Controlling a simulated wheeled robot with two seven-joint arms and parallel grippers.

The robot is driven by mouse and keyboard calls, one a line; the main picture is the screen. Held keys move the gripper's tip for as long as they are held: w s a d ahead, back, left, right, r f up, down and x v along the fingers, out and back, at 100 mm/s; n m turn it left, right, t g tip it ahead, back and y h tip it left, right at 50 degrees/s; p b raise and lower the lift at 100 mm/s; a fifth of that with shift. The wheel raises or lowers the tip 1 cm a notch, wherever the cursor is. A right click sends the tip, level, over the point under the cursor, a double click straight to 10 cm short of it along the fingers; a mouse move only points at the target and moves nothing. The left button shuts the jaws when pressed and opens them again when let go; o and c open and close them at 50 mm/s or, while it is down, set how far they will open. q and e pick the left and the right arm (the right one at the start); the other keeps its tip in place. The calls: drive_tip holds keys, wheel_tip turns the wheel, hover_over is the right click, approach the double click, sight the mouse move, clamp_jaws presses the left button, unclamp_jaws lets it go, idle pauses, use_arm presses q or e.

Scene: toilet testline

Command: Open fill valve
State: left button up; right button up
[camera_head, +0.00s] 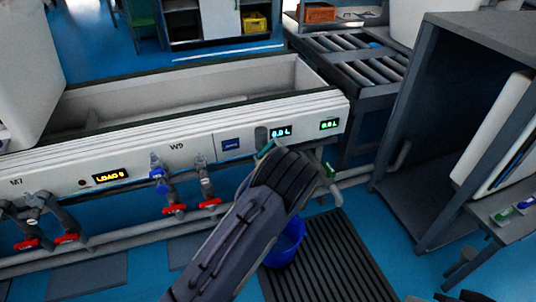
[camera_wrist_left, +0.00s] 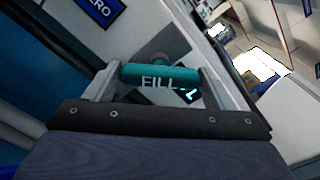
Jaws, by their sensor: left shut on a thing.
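The fill valve handle is a teal bar marked FILL (camera_wrist_left: 150,76), seen in the left wrist view between my left gripper's fingers (camera_wrist_left: 157,82). The fingers are shut on it, one at each end side. In the head view a bit of green handle (camera_head: 265,149) shows at the tip of my left arm, against the front of the white test bench (camera_head: 200,137). My dark arm hides most of the gripper and the valve body there. My right gripper is not in view.
Digital displays (camera_head: 280,132) and a blue label (camera_head: 231,145) sit on the bench front. Red-handled valves (camera_head: 174,209) and grey pipes (camera_head: 120,236) run below. A blue bucket (camera_head: 287,243) stands under my arm, beside a dark floor grate (camera_head: 335,260). A grey cabinet (camera_head: 425,150) stands right.

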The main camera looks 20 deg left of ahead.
use_arm(q)
drive_tip(key=o, duration=1)
drive_tip(key=p+v, duration=0.2)
drive_tip(key=v, duration=0.5)
drive_tip(key=shift+s+d, duration=0.25)
drive_tip(key=shift+s, duration=0.1)
